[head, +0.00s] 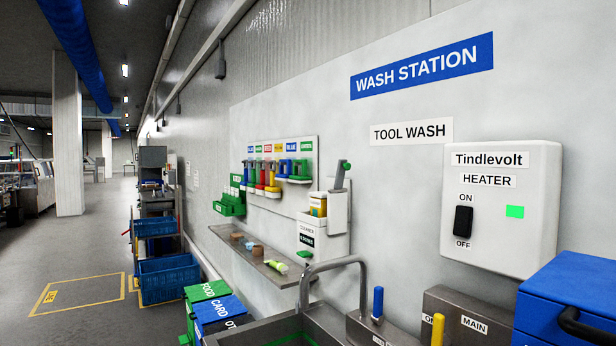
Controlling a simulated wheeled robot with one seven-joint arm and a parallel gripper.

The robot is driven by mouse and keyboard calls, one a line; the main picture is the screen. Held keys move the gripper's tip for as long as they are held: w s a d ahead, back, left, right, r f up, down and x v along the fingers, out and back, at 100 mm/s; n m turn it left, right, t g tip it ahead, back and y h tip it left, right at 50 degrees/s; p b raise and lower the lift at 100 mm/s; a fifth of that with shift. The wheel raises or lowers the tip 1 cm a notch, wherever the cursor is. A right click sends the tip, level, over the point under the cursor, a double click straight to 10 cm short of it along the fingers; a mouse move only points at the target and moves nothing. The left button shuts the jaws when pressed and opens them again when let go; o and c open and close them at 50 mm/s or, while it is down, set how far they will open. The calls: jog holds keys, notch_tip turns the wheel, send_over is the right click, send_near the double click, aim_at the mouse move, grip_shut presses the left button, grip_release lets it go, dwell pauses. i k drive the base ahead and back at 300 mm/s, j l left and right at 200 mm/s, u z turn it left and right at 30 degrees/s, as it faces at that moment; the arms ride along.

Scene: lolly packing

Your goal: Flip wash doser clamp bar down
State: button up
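The wash doser (322,238) is a white wall unit above the far end of the sink, with labels on its front; "CLEANER" can be made out on one. A yellow-orange part (318,205) shows at its upper left. Its clamp bar appears to be the grey bar (340,176) with a green end (347,166), standing up steeply and leaning slightly right above the unit. A small green piece (305,254) sits low at the doser's front. My gripper is not in view.
A steel sink (262,330) with a curved tap (335,264) lies below. A steel shelf (250,254) holds small items left of the doser. A blue box (575,285), a heater box (502,208) and coloured bins (207,300) stand around. Open floor lies at left.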

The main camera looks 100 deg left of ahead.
aim_at(344, 166)
jog(key=u, duration=2.55)
